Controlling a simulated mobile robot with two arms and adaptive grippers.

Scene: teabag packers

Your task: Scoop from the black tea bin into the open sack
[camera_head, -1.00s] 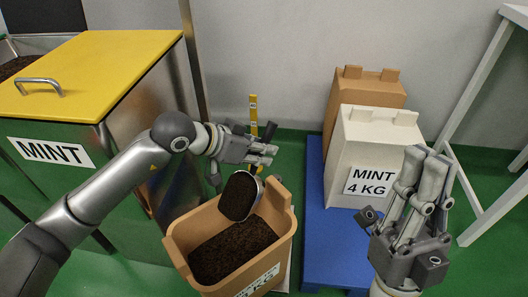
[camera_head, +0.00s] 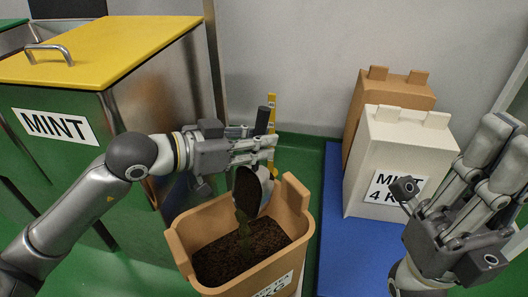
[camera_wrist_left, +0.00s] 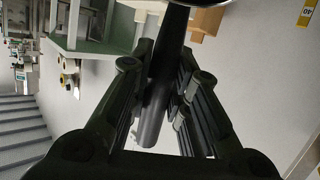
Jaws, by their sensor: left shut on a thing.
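My left gripper (camera_head: 258,146) is shut on the dark handle of a metal scoop (camera_head: 265,192) above the open tan sack (camera_head: 180,262). The scoop is tilted steeply, mouth down, and dark tea pours from it into the sack. Dark tea (camera_head: 232,258) covers the inside of the sack. In the left wrist view the handle (camera_wrist_left: 157,118) stands between the fingers, and the scoop's rim shows at the top edge. My right gripper (camera_head: 455,172) is open and empty at the right. No bin labelled black tea can be made out.
A metal bin labelled MINT (camera_head: 55,126), with a yellow lid (camera_head: 110,45), stands at the left. A white MINT 4 KG sack (camera_head: 400,150) and a closed brown sack (camera_head: 395,92) stand on a blue pallet (camera_head: 333,235). A yellow marked post (camera_head: 272,105) stands behind the scoop.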

